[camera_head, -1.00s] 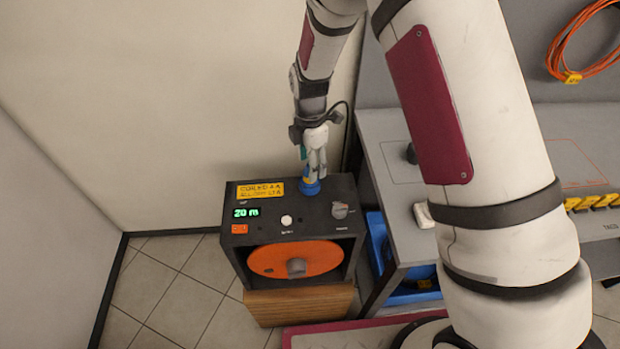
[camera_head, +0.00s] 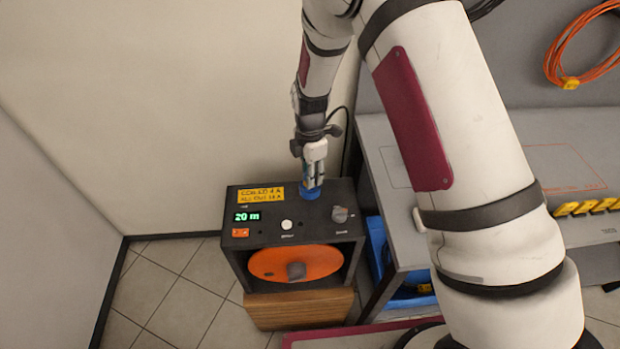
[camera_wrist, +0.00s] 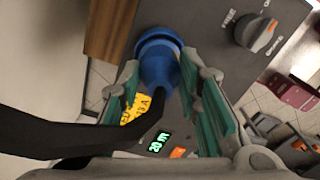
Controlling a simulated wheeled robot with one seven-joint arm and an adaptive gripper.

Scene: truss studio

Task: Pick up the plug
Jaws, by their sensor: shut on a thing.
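The plug is a blue round piece (camera_wrist: 158,62) between the fingers in the wrist view. In the head view its blue base (camera_head: 310,192) shows at the top of the black box (camera_head: 236,265). My gripper (camera_wrist: 165,95) is shut on the plug, with its green-lined fingers on either side of it. In the head view my gripper (camera_head: 313,178) points down over the box's back right part. The plug appears to touch or sit at the box top; I cannot tell whether it is clear of its socket.
The box has an orange reel (camera_head: 280,264), a green "20 m" display (camera_head: 247,216), a white button (camera_head: 287,224) and a grey knob (camera_head: 340,214). It stands on a wooden block (camera_head: 300,308). A grey bench (camera_head: 480,150) and blue bin (camera_head: 378,250) are at right.

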